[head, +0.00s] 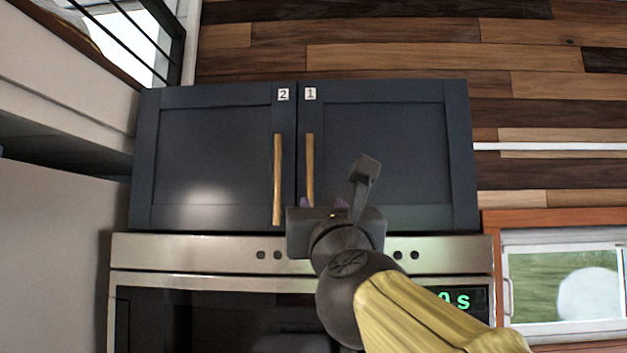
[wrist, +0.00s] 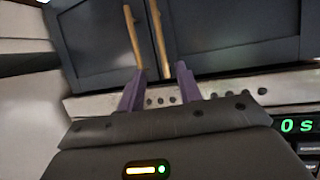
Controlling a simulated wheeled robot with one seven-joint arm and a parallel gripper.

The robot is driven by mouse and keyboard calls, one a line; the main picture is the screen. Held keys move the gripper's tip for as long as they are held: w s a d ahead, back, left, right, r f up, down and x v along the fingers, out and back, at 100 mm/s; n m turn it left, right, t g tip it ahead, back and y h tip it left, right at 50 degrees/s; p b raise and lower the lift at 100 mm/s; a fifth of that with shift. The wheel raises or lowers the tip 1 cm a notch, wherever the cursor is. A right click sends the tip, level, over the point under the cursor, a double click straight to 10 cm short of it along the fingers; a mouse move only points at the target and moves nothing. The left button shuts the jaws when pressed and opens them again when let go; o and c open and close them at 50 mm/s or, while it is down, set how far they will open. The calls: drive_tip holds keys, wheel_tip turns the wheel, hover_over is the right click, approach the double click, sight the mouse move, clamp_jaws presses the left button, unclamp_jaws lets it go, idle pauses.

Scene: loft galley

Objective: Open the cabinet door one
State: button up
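Cabinet door one (head: 385,150) is the dark blue right-hand door, marked with a "1" label (head: 310,93), and it is closed. Its upright wooden handle (head: 310,165) is near its left edge. My gripper (head: 322,202) is in front of the door's lower left part, close to the handle's lower end. In the wrist view, the purple fingers of my gripper (wrist: 160,68) are apart, with the lower part of door one's handle (wrist: 159,40) seen between them. Whether they touch it cannot be told. My gripper hides the handle's lowest part in the head view.
Door two (head: 200,160), also closed, is on the left with its own handle (head: 277,180) close beside. A steel oven (head: 200,250) with a lit display is directly below. A window (head: 565,285) is at the lower right; a pale wall panel is at the left.

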sight(310, 180)
drive_tip(key=shift+w, duration=0.1)
drive_tip(key=p+x, duration=1)
drive_tip(key=x, duration=0.6)
drive_tip(key=shift+w+a+r, duration=0.1)
drive_tip(key=shift+w, duration=0.1)
drive_tip(key=shift+w+a, duration=0.1)
drive_tip(key=shift+w, duration=0.4)
clamp_jaws()
